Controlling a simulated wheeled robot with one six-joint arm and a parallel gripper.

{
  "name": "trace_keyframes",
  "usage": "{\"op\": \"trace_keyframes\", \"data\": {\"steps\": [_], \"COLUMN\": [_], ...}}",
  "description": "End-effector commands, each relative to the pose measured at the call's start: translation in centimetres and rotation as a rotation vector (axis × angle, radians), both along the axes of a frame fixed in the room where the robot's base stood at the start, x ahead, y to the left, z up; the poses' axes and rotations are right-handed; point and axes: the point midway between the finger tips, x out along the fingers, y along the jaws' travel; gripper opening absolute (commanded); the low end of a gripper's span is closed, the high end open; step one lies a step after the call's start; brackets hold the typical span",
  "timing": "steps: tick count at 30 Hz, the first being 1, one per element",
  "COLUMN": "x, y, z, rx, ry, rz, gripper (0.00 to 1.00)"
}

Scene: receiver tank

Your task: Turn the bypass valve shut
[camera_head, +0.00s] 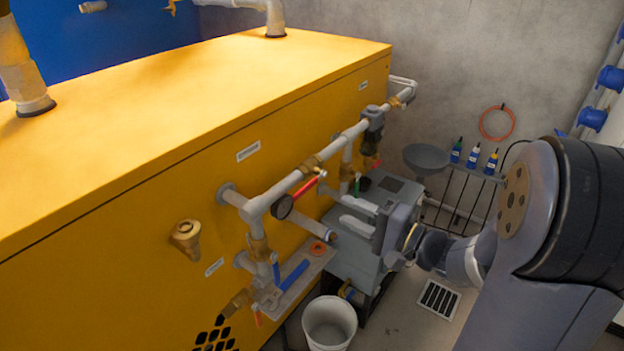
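Several valves sit on the grey pipework at the front of the yellow tank (130,220). I cannot tell which is the bypass valve, as the labels are too small to read. A red lever (308,186) lies along the upper pipe beside a round gauge. A blue lever (293,275) slants out lower down. A small green handle (357,184) hangs below the pipe at the right. My gripper (344,211) reaches in from the right, its two pale fingers apart and pointing left, with nothing seen between them. It appears right of the red lever and below the green handle.
A grey boxy unit (350,263) stands below my gripper. A white bucket (329,325) is on the floor in front. A brass fitting (186,238) sticks out of the tank at left. Bottles (473,158) stand on a rack by the wall. A floor grate (438,300) lies right.

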Motion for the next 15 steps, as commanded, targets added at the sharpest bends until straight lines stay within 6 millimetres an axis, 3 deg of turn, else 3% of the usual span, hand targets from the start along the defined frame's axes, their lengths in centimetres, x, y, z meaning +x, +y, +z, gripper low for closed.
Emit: {"op": "trace_keyframes", "data": {"steps": [5, 15], "x": [0.9, 4.3], "y": [1.0, 5.5], "z": [0.1, 0.0], "rx": [0.004, 0.003], "ry": [-0.003, -0.001], "rz": [-0.001, 0.002], "gripper": [0.37, 0.37]}}
